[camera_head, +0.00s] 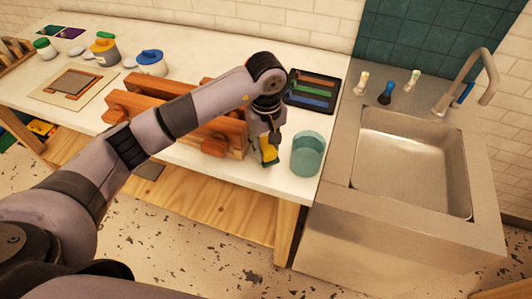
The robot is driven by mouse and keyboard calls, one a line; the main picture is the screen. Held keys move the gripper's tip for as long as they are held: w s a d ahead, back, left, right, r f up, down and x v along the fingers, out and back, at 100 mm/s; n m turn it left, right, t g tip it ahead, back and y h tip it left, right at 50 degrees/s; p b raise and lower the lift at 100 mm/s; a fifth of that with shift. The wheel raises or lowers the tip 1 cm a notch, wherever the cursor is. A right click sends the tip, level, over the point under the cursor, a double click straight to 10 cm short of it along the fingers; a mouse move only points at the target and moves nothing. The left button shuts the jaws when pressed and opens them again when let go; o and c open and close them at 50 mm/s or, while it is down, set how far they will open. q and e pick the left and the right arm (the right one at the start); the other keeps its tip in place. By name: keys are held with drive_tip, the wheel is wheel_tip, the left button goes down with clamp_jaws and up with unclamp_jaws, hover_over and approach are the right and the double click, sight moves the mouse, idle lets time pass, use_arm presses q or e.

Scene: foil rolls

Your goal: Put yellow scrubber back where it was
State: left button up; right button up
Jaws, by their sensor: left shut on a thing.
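The yellow scrubber (269,153) is in my left gripper (268,143), which is shut on it. The gripper points down over the front part of the white counter, just left of a teal cup (307,154). The scrubber hangs upright; whether its lower end touches the counter I cannot tell. The fingers hide part of it. Near the back of the sink, several small brushes or scrubbers stand on the metal rim: a pale one (362,83), a blue one (386,92) and another pale one (412,81). My right gripper is not in view.
A wooden rack (160,88) lies behind my left arm. A dark tray with coloured strips (313,90) sits behind the cup. The sink basin (410,160) is empty, with a curved faucet (480,75) at its back right. Lidded pots (151,62) stand at the back left.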

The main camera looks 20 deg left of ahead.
sight(266, 158)
use_arm(q)
wheel_tip(266, 158, down, 4)
drive_tip(key=shift+r+p, duration=0.15)
drive_tip(key=shift+p, duration=0.4)
drive_tip(key=shift+f, duration=0.4)
drive_tip(key=shift+f, duration=0.1)
drive_tip(key=shift+f, duration=0.15)
drive_tip(key=o, duration=1)
drive_tip(key=shift+o, duration=0.2)
